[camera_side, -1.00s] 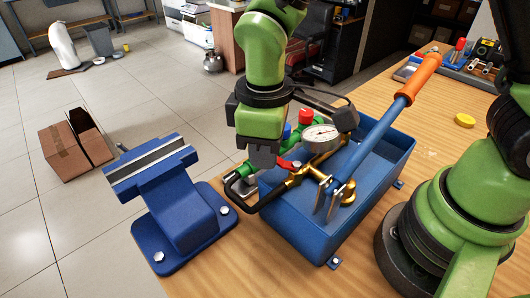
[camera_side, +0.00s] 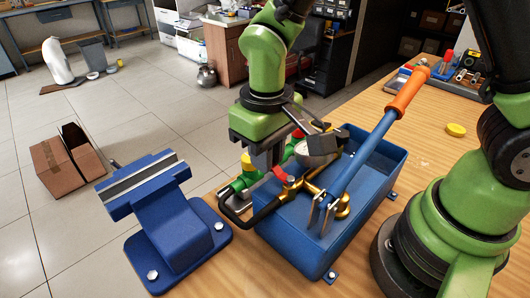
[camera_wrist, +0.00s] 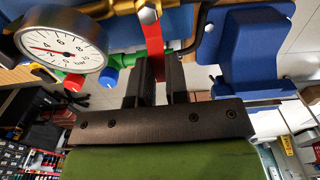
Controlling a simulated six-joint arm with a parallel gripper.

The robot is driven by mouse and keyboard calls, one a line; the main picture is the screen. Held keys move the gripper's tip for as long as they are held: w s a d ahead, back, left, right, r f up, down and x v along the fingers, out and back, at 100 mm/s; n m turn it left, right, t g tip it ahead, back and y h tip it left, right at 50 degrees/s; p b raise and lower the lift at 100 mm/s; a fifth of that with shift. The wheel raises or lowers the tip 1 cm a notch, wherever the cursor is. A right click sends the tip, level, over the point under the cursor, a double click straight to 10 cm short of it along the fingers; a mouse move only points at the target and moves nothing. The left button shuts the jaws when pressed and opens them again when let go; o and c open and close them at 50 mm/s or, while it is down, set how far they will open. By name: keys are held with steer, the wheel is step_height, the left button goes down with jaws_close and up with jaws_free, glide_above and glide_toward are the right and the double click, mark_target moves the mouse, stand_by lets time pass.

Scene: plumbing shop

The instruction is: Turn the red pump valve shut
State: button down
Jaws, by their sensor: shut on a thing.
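The blue test pump (camera_side: 335,225) stands on the wooden bench, with brass fittings and a round gauge. Its red valve lever (camera_side: 281,173) sits on the brass fitting at the pump's near left corner. My gripper (camera_side: 268,165) reaches down from above onto the lever. In the wrist view my gripper (camera_wrist: 154,75) has a finger on each side of the lever and is shut on it.
The gauge (camera_wrist: 61,41) and red and blue caps lie close beside my fingers. The orange-gripped pump lever (camera_side: 407,92) rises to the right. A blue vise (camera_side: 165,215) stands left. A black hose (camera_side: 232,212) loops near the valve. A yellow disc (camera_side: 456,130) lies on the bench.

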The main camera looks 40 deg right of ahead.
stand_by(0.3)
steer(key=c, duration=1.1)
jaws_free()
step_height(320, 180, up, 10)
